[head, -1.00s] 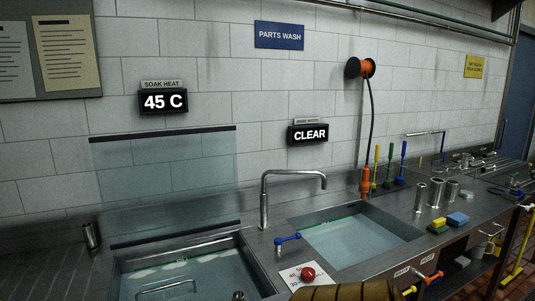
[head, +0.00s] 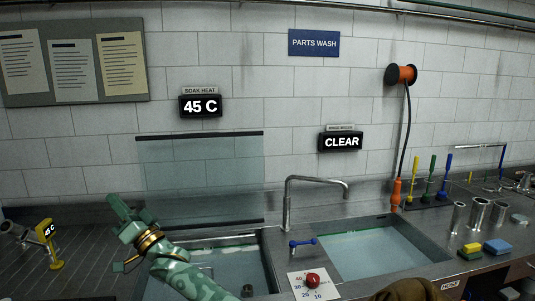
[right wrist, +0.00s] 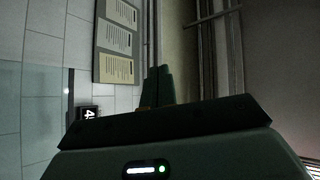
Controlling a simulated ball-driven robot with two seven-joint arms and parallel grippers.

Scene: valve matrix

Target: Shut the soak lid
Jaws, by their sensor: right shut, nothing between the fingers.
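The soak lid (head: 205,170) is a clear glass panel with dark top and bottom edges. It stands raised against the wall behind the soak basin (head: 268,250), which holds water. It also shows at the left of the right wrist view (right wrist: 35,115). My right gripper (head: 117,206) is shut and empty, in front of the lid's lower left edge; I cannot tell whether it touches. Its shut fingers show in the right wrist view (right wrist: 158,82), pointing up in the picture. My right arm hides part of the basin's left side. My left gripper is out of view.
A tap (head: 288,205) and blue lever (head: 302,242) stand between the soak basin and the rinse basin (head: 375,250). A red knob (head: 312,280) sits in front.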

